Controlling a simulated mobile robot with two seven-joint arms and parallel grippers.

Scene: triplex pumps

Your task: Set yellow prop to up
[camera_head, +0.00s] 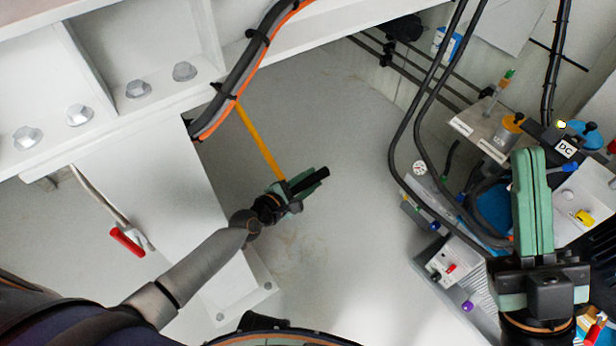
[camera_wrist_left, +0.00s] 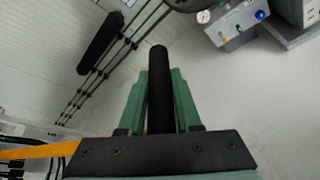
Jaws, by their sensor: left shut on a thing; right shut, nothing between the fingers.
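The yellow prop (camera_head: 258,140) is a thin yellow bar that runs from under the white beam down and right to a black grip (camera_head: 316,177). My left gripper (camera_head: 300,190) is shut on the black grip at the bar's lower end. In the left wrist view the black grip (camera_wrist_left: 158,95) stands between the green fingers, and part of the yellow bar (camera_wrist_left: 35,152) shows at the lower left. My right gripper (camera_head: 530,165) is shut and empty, in front of the equipment at the right.
A white beam (camera_head: 150,60) with large bolts and a black and orange cable bundle (camera_head: 240,80) cross the upper left. A red-handled lever (camera_head: 128,241) is at the lower left. Black hoses (camera_head: 425,95), valves and a gauge (camera_head: 420,167) crowd the right. Grey floor between is clear.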

